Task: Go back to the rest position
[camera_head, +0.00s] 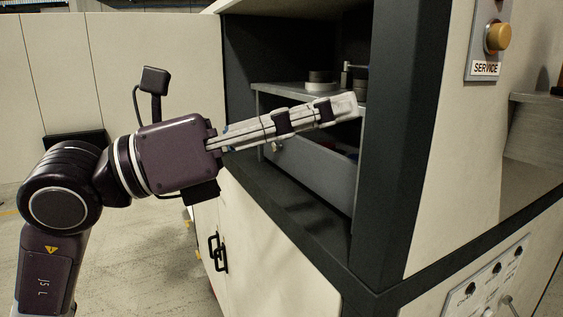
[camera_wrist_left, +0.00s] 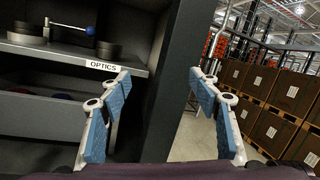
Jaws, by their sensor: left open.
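My left gripper (camera_head: 345,106) reaches in from the left in the head view, in front of the open bay of a large cream and dark cabinet. In the left wrist view the two blue-padded fingers (camera_wrist_left: 168,88) stand wide apart with nothing between them. Behind them is the dark upright post (camera_wrist_left: 168,85) of the bay's frame. To the left of the fingers is the shelf (camera_wrist_left: 40,47) with an OPTICS label. My right gripper does not show in either view.
The cabinet has a yellow SERVICE button (camera_head: 498,37). Stacked boxes (camera_wrist_left: 270,100) stand beyond. Floor (camera_head: 120,260) is clear at left.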

